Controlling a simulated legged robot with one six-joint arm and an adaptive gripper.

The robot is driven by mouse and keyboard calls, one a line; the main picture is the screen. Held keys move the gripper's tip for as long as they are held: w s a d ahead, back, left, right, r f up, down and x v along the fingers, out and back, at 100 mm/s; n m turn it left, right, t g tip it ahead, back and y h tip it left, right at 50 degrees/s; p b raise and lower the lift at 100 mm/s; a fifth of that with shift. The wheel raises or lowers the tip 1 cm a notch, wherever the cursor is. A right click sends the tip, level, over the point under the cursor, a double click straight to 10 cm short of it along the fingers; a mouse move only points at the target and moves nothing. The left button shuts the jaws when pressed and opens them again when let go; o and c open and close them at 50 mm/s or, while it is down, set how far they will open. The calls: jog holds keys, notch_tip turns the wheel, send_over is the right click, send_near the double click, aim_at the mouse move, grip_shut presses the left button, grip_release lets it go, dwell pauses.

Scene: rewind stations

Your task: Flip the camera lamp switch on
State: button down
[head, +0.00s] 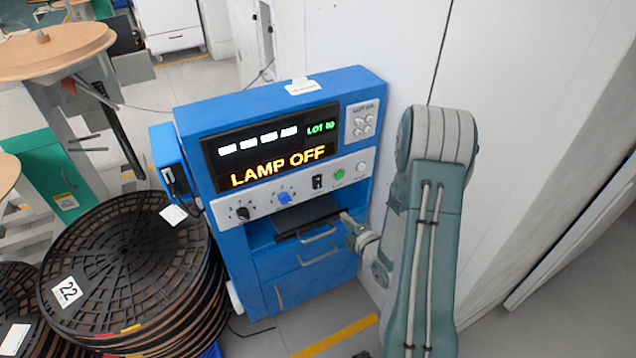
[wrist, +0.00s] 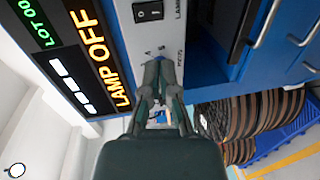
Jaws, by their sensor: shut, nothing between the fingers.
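The blue station (head: 240,240) carries a display (head: 270,148) reading LAMP OFF, also seen in the wrist view (wrist: 75,50). The lamp switch (head: 317,182) is a small black rocker on the pale panel strip under the display. In the wrist view the switch (wrist: 148,11) sits at the top edge, with part of a LAMP label beside it. My gripper (wrist: 161,66) is shut and empty. Its tips point at the panel, below the switch in that view and apart from it.
A black knob (head: 243,213), a blue knob (head: 284,198) and a green button (head: 339,174) share the panel strip (head: 300,193). A dark tray (head: 300,217) juts out below. Stacked black reels (head: 125,255) stand at the left. A white wall rises at the right.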

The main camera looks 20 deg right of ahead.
aim_at(318, 188)
jog(key=shift+w+d+f, duration=0.1)
jog(key=shift+f, duration=0.25)
jog(key=w, duration=0.4)
jog(key=w+f, duration=0.1)
jog(key=w, duration=0.9)
jog(key=shift+a+f, duration=0.3)
jog(key=shift+f, duration=0.05)
jog(key=shift+w, duration=0.2)
jog(key=shift+s+f, duration=0.1)
